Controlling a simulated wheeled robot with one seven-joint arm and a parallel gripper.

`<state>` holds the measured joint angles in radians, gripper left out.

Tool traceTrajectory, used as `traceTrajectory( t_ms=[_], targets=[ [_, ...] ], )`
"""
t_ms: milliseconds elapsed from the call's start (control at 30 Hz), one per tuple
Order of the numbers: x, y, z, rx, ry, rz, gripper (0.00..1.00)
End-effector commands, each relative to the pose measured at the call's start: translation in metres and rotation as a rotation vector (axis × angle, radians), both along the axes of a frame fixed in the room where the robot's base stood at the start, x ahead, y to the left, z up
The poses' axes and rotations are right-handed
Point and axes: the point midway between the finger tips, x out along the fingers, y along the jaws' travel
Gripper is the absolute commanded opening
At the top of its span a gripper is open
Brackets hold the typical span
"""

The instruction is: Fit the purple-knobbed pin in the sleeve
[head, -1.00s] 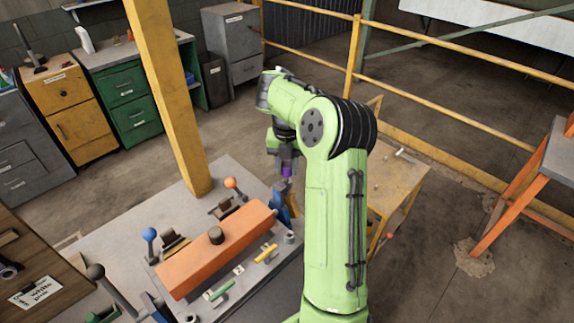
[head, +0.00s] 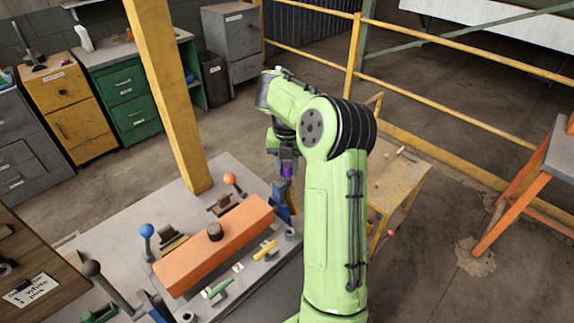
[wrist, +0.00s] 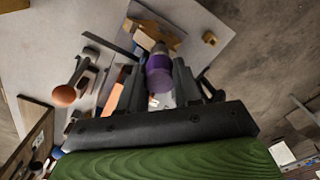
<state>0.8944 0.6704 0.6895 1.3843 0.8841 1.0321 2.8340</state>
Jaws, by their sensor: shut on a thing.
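My gripper (head: 287,176) is shut on the purple-knobbed pin (wrist: 159,74). In the wrist view the purple knob sits between the two dark fingers, with a grey part beyond it. In the head view only a little of the purple shows (head: 287,170). The gripper points down above the right end of the bench, over a blue part (head: 280,204). The pin's lower end is hidden, and I cannot tell whether it touches anything. A short grey hollow cylinder (head: 290,233) stands just in front; I cannot tell whether it is the sleeve.
A long orange block (head: 215,248) with a dark knob lies across the grey bench (head: 245,178). Levers with blue (head: 147,230) and orange (head: 230,179) balls stand behind it. Green and yellow pieces lie in front. A yellow post (head: 165,95) rises at the bench's back edge.

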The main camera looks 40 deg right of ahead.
Motion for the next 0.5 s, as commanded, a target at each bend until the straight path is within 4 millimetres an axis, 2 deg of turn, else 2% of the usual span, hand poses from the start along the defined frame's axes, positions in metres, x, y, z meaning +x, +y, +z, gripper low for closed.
traceTrajectory(
  t_ms=[500],
  targets=[
    [0.0, 0.0, -0.009, 0.0, 0.0, 0.0, 0.02]
  ],
)
